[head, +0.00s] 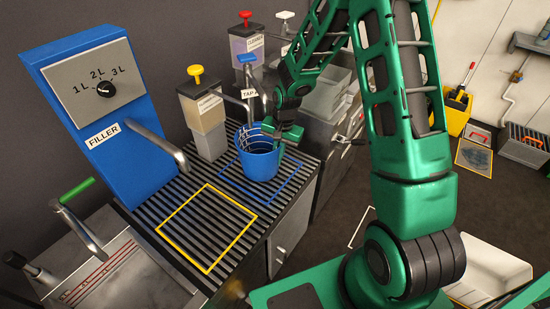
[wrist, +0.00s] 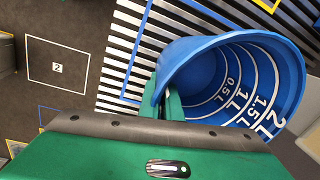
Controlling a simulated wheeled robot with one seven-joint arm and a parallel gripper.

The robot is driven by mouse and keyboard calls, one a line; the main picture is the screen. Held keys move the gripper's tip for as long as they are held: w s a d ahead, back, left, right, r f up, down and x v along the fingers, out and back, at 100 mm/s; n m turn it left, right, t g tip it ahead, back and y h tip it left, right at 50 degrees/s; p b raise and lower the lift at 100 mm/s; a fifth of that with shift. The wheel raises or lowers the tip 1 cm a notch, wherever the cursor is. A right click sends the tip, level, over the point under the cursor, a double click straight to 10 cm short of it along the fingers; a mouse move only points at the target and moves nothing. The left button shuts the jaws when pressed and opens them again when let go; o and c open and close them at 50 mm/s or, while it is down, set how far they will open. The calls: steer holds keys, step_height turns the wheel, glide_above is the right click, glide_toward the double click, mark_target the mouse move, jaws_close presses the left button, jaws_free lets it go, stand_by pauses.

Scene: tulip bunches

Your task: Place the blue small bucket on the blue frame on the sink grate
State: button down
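The blue small bucket (head: 258,163) is over the blue frame (head: 231,188) on the sink grate (head: 181,203) in the head view. It looks about upright; I cannot tell whether its base touches the grate. In the wrist view the bucket (wrist: 204,72) fills the right side, with white litre marks inside. My gripper (head: 283,139) is at the bucket's right rim in the head view. In the wrist view my gripper's fingers (wrist: 162,101) are closed on the rim, and the blue frame (wrist: 136,52) shows left of the bucket.
A yellow frame (head: 171,217) lies empty on the grate at front left. The blue filler (head: 106,120) with its spout stands at the left.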

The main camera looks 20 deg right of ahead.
steer(key=shift+f, duration=0.2)
steer(key=c, duration=2)
jaws_free()
step_height(320, 180, up, 12)
steer(key=s+d+r+h, duration=0.1)
steer(key=s+d+r, duration=0.5)
steer(key=s+d, duration=0.1)
steer(key=s+d+r, duration=0.2)
steer(key=s, duration=0.7)
steer(key=s+d+r+n, duration=0.1)
steer(key=s+d+r, duration=0.2)
steer(key=s, duration=0.6)
steer(key=s+d+r+n, duration=0.1)
steer(key=s+d+r, duration=0.1)
steer(key=s, duration=0.7)
steer(key=shift+s+d+r+g, duration=0.15)
steer(key=shift+s+r+g, duration=0.25)
steer(key=shift+r, duration=0.15)
